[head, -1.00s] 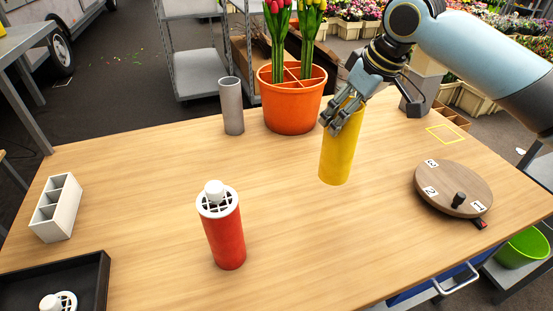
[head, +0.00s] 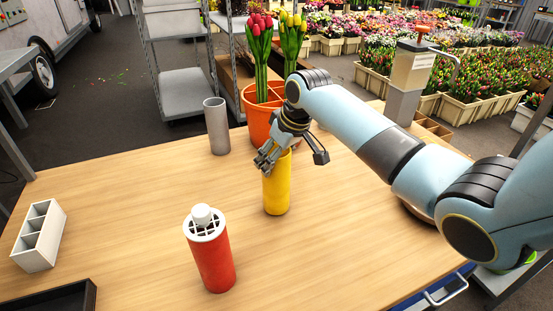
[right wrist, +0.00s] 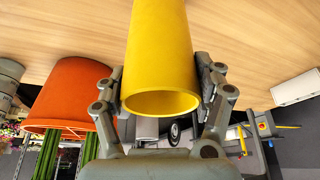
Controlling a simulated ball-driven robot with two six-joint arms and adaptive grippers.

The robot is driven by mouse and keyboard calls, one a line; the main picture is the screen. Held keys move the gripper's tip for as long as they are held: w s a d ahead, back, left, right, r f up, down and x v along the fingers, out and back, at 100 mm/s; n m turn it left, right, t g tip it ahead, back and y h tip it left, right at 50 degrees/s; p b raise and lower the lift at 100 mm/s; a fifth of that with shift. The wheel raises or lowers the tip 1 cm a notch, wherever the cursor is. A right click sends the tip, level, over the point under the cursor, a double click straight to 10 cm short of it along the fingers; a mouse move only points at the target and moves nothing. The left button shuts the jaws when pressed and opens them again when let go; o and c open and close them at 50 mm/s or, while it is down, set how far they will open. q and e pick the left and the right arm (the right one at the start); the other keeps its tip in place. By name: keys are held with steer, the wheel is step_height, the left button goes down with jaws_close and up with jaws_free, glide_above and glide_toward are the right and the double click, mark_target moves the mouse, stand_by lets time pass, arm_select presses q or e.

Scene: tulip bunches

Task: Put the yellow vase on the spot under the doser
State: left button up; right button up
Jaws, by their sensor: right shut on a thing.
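The yellow vase (head: 277,188) is upright over the middle of the table, between the red vase and the orange pot. My right gripper (head: 289,158) is shut on it near its top rim. In the right wrist view the yellow vase (right wrist: 160,55) sits between the two fingers of my right gripper (right wrist: 162,88), its open mouth toward the camera. I cannot tell whether its base touches the table. The doser (head: 408,82), a grey post with a spout, stands at the back right. The spot under it is hidden behind my right arm. My left gripper is not in view.
A red vase (head: 214,262) with a white grid lid stands in front. A grey vase (head: 216,128) and an orange pot (head: 256,127) with tulips stand behind. A white divided box (head: 40,238) and a black tray (head: 60,300) are at left. The table's left middle is clear.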

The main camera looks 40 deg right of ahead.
steer(key=shift+f, duration=0.5)
steer(key=o, duration=1.8)
